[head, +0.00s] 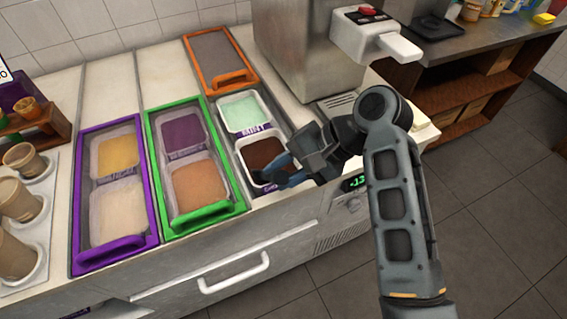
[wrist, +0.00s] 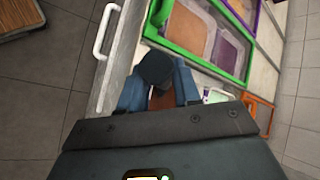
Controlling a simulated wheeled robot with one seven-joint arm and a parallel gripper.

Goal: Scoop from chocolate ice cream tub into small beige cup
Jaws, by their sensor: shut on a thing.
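The chocolate ice cream tub (head: 262,150) is the dark brown one in the open, right-hand freezer well. My gripper (head: 290,172) is over the near edge of this tub and hides part of it. In the wrist view, the blue fingers of my gripper (wrist: 160,88) are shut on a dark grey, rounded thing (wrist: 155,67), perhaps the end of a scoop. Brown shows between the fingers. Whether any ice cream is held cannot be told. Several beige cups stand in a white holder at the left edge; the smallest-looking beige cup (head: 24,160) is the farthest.
Purple-framed (head: 77,200) and green-framed (head: 152,165) wells with other tubs lie left of the chocolate. A mint tub (head: 243,112) sits behind it. An orange-framed lid (head: 212,58) lies at the back. A steel machine (head: 300,45) stands behind my arm.

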